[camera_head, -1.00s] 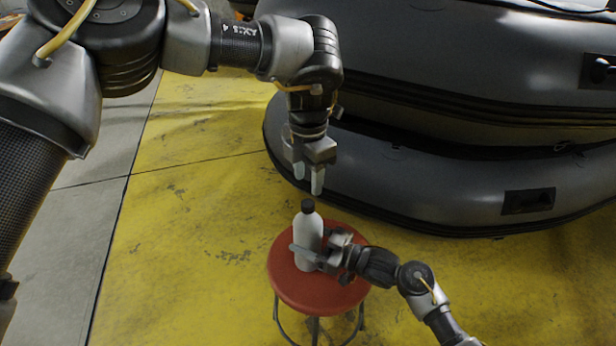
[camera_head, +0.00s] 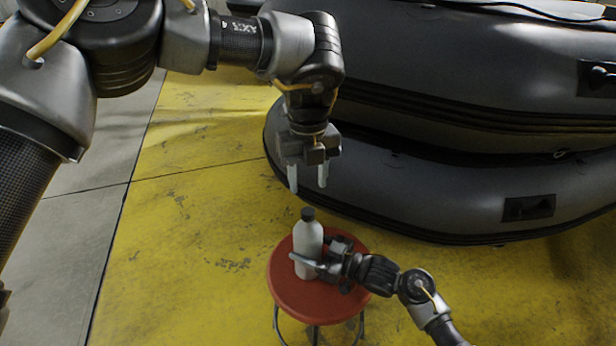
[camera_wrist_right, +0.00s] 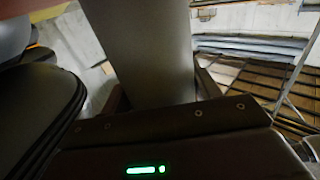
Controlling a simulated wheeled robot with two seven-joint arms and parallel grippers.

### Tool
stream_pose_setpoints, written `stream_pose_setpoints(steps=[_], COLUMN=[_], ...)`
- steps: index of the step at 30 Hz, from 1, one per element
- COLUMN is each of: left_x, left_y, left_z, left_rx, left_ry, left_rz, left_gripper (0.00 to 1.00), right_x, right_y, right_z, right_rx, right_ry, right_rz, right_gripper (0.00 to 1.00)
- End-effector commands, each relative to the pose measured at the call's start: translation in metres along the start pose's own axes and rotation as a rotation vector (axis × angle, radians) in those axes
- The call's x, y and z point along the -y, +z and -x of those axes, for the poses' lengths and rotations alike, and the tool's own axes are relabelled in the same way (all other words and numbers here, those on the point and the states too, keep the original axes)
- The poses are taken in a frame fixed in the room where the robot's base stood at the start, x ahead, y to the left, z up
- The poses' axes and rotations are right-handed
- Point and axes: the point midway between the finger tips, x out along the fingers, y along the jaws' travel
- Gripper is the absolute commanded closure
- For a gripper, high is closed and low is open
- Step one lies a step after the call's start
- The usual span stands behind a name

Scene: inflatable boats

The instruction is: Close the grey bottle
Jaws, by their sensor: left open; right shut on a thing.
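The grey bottle (camera_head: 309,238) stands upright on a red round stool (camera_head: 300,298). A dark cap (camera_head: 308,214) sits on its neck; how tightly it sits cannot be told. My right gripper (camera_head: 312,266) is shut around the bottle's body from the right. The bottle also fills the middle of the right wrist view (camera_wrist_right: 145,50), between the fingers. My left gripper (camera_head: 308,187) is open and empty, pointing down above the cap, with a gap between its fingertips and the cap.
Large dark grey inflatable boats (camera_head: 450,185) lie stacked behind and to the right of the stool, close to my left gripper in the picture. The yellow floor (camera_head: 190,230) left of the stool is clear.

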Motion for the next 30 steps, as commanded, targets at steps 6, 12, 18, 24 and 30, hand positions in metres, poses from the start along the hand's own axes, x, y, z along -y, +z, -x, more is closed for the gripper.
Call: stream_pose_setpoints(steps=[6, 12, 18, 24, 30], left_x=[0.0, -0.001, -0.001, 0.0, 0.0], left_y=[0.0, 0.0, -0.001, 0.0, 0.0], left_z=[-0.003, -0.025, -0.054, -0.074, -0.08], left_rx=[0.0, -0.002, -0.002, -0.001, 0.0], left_ry=[0.0, 0.003, 0.003, 0.001, 0.0], left_rz=[-0.002, -0.003, -0.003, -0.003, -0.003], left_gripper=[0.55, 0.55, 0.55, 0.55, 0.55], right_x=[0.0, 0.0, 0.0, 0.0, 0.0], right_y=[0.0, 0.0, 0.0, 0.0, 0.0], right_z=[0.0, 0.0, 0.0, 0.0, 0.0], right_rx=[0.0, 0.0, 0.0, 0.0, 0.0], right_ry=[0.0, 0.0, 0.0, 0.0, 0.0], right_rz=[0.0, 0.0, 0.0, 0.0, 0.0], right_gripper=[1.0, 1.0, 1.0, 1.0, 1.0])
